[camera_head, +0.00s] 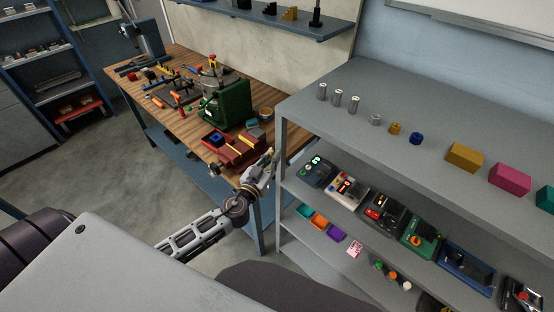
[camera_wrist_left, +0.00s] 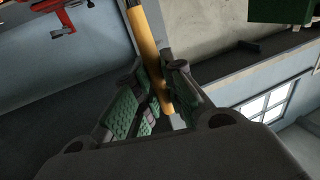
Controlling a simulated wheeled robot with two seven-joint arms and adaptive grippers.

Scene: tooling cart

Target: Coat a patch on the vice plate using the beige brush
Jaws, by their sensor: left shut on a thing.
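My left gripper (camera_head: 266,163) is at the right front corner of the workbench, just right of the red vice (camera_head: 236,152). In the left wrist view, the left gripper (camera_wrist_left: 160,82) is shut on a slim tan-beige handle (camera_wrist_left: 148,45), which I take as the beige brush. In the head view the brush is too small to make out clearly. I cannot tell the vice plate apart from the vice, nor see a coated patch. My right gripper is not in view.
A grey shelf rack (camera_head: 335,125) with several devices stands close on the right of my left gripper. Open floor (camera_head: 80,160) lies left of the bench.

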